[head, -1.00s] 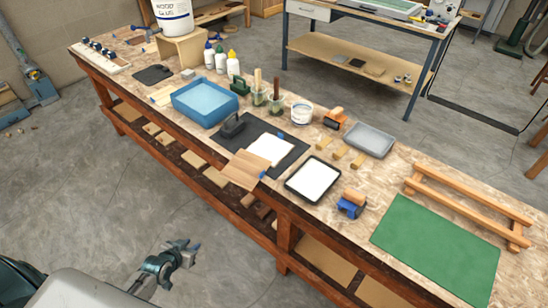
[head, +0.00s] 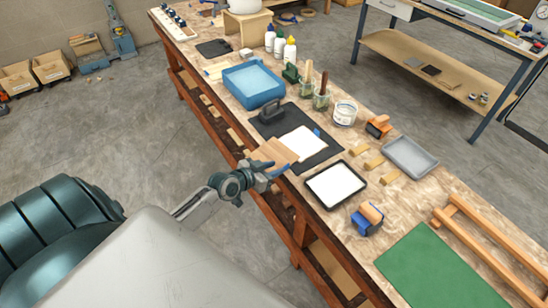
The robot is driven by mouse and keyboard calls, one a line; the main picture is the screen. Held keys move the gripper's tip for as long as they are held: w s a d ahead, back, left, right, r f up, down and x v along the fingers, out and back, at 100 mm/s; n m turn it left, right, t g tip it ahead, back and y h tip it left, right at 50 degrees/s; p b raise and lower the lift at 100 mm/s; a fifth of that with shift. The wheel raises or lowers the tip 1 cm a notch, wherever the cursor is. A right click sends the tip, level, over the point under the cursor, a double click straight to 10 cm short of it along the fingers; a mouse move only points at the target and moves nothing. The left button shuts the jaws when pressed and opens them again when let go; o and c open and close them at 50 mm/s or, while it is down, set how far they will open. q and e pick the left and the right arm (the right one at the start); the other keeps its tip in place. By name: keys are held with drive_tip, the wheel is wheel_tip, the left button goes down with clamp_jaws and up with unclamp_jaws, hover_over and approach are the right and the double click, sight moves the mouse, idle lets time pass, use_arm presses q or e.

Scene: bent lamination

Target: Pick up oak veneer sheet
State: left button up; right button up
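The oak veneer sheet (head: 273,152) is a tan wood-grain sheet lying at the bench's near edge, partly overhanging it. It overlaps the left side of a white sheet (head: 304,143) on a dark mat (head: 318,158). My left gripper (head: 264,173) is at the sheet's near, overhanging edge, its fingers overlapping that edge in the head view. I cannot tell whether the fingers are closed on it, or whether they touch it. My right gripper is not in view.
A black tray with a white inside (head: 336,186) and a blue-and-wood tool (head: 368,219) stand right of the sheet. A blue tray (head: 253,85) and a black-handled block (head: 271,110) stand behind it.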

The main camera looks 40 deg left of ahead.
sight(286, 166)
use_arm(q)
drive_tip(key=x, duration=0.1)
drive_tip(key=p+x, duration=0.1)
drive_tip(key=x, duration=0.2)
drive_tip(key=shift+w+d+f, duration=0.1)
drive_tip(key=shift+w+d, duration=0.2)
drive_tip(key=shift+d, duration=0.1)
drive_tip(key=shift+s, duration=0.1)
clamp_jaws()
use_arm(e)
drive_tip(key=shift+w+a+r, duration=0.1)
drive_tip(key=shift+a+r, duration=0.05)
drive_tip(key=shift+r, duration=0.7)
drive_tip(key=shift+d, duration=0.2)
